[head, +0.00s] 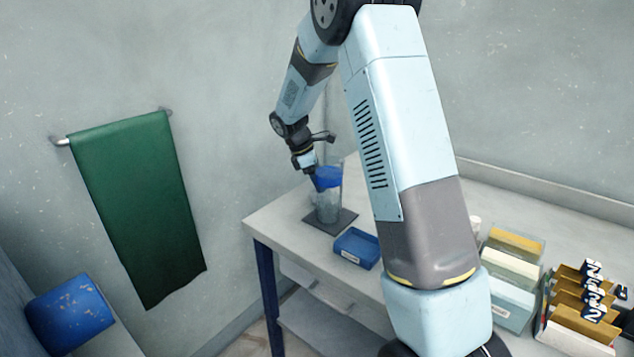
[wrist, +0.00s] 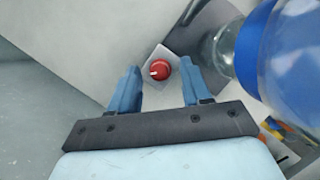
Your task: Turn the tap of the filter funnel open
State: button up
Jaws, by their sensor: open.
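The filter funnel (head: 328,207) is a clear vessel with a blue upper part. It stands upright on a dark mat (head: 345,224) near the far left corner of the bench. In the wrist view the clear and blue vessel (wrist: 292,55) fills the right side. A round red tap knob (wrist: 160,70) with a pale mark pointing left sits on a light square plate. My gripper (wrist: 160,68) is open, with its two blue fingers on either side of the knob; I cannot tell whether they touch it. In the head view my gripper (head: 313,178) is beside the funnel's blue part.
A blue tray (head: 357,248) sits in front of the funnel on the bench (head: 270,220). Boxes (head: 515,260) and a card rack (head: 583,310) stand at the right. A green cloth (head: 140,205) hangs on the wall at left. My arm hides the bench's middle.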

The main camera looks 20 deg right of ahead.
jog(key=shift+d+f, duration=0.1)
jog(key=shift+f, duration=0.15)
jog(key=shift+c, duration=0.3)
